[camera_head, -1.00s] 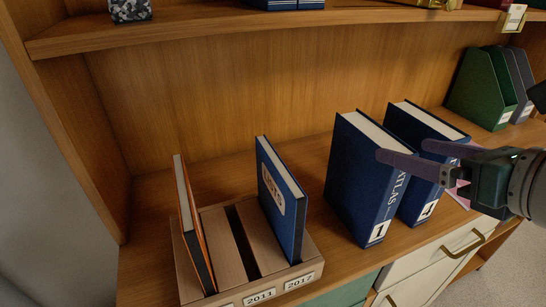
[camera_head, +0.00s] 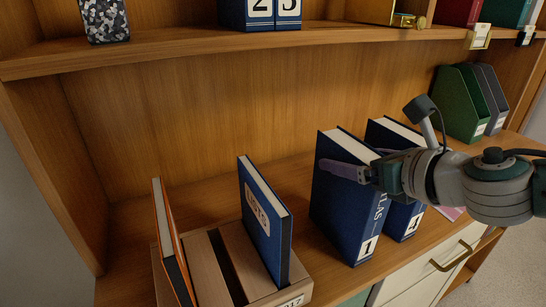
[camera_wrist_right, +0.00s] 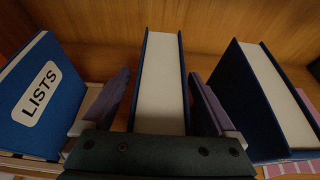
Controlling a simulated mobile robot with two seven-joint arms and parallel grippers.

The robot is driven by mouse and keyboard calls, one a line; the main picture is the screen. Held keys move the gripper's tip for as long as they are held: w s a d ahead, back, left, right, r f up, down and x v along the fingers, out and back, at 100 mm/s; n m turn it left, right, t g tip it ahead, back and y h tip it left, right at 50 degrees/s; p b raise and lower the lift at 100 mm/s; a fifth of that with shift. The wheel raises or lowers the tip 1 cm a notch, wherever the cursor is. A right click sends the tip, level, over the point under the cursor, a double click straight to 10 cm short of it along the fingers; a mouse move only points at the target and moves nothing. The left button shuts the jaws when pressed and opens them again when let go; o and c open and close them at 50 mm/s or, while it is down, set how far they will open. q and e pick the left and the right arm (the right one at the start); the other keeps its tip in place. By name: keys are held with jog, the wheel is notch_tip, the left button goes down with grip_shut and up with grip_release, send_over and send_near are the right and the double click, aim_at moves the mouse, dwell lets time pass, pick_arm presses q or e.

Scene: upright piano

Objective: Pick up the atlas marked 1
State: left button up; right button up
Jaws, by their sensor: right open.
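The atlas marked 1 (camera_head: 340,215) is a thick dark blue book standing upright on the shelf, white page edges up, its "1" label low on the spine. My right gripper (camera_head: 352,162) is open at its top. In the right wrist view the atlas (camera_wrist_right: 161,85) stands between the two purple fingers (camera_wrist_right: 160,78), with a narrow gap visible on each side. In the head view one finger lies across its left cover; the other is mostly hidden. The atlas marked 4 (camera_head: 401,220) stands just right of it. My left gripper is not in view.
A wooden holder (camera_head: 218,268) to the left carries the blue LISTS book (camera_head: 262,220) and an orange-edged book (camera_head: 170,240). Green and grey file boxes (camera_head: 458,105) stand at the back right. An upper shelf (camera_head: 200,48) runs above. Bare shelf lies between LISTS and atlas 1.

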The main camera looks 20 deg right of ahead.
grip_shut()
dwell(0.8)
jog(key=shift+r, duration=0.15)
